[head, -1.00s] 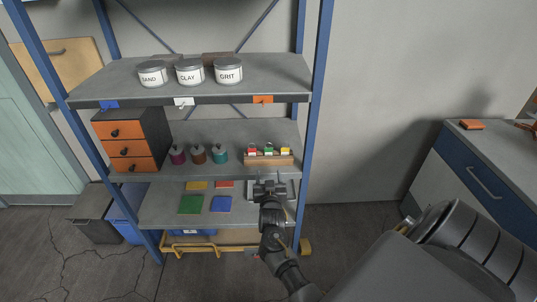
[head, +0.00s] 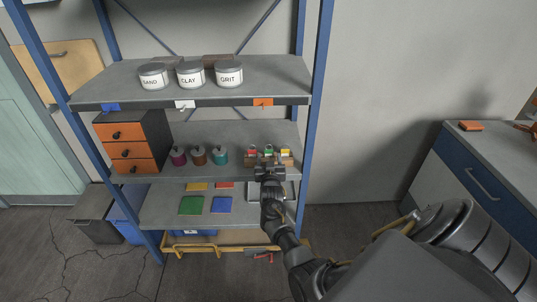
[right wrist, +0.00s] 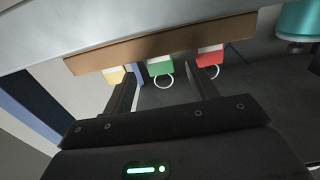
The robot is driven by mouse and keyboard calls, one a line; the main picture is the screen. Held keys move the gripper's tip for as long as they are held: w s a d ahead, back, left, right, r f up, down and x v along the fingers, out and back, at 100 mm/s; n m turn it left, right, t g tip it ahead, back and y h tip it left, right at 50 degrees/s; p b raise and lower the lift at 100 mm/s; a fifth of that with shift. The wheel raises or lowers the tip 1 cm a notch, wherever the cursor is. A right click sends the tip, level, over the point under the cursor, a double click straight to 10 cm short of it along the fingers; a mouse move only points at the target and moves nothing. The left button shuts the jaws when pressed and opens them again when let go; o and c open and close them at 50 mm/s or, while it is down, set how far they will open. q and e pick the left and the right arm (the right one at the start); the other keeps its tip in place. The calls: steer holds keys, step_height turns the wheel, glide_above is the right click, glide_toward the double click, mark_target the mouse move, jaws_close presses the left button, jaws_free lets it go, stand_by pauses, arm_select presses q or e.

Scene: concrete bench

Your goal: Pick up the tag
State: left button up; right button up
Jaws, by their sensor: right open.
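Three small tags, red (head: 252,150), green (head: 269,149) and yellow (head: 284,152), stand in a row in a wooden holder (head: 289,162) on the middle shelf's right end. In the right wrist view the yellow tag (right wrist: 115,76), green tag (right wrist: 161,67) and red tag (right wrist: 209,57) hang the other way up; the green and red ones show white rings. My right gripper (head: 270,168) is just in front of the holder, partly hiding it. In the right wrist view my right gripper (right wrist: 163,90) is open and empty, its fingers on either side of the green tag's ring, apparently not touching it. My left gripper is out of view.
Several things share the shelf unit: an orange drawer box (head: 130,150), three small jars, including a teal one (head: 220,156), left of the holder, and labelled tins (head: 190,74) above. Coloured squares (head: 191,205) and a grey tray lie below. A blue upright (head: 314,120) stands close right.

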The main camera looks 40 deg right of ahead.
steer(key=shift+x, duration=1)
steer(key=c, duration=1)
steer(key=shift+c, duration=0.3)
steer(key=shift+r, duration=0.6)
steer(key=s+a+r, duration=0.3)
steer(key=s+r, duration=0.8)
steer(key=s, duration=0.2)
steer(key=shift+s+a+r+b, duration=0.3)
steer(key=shift+s+r, duration=0.05)
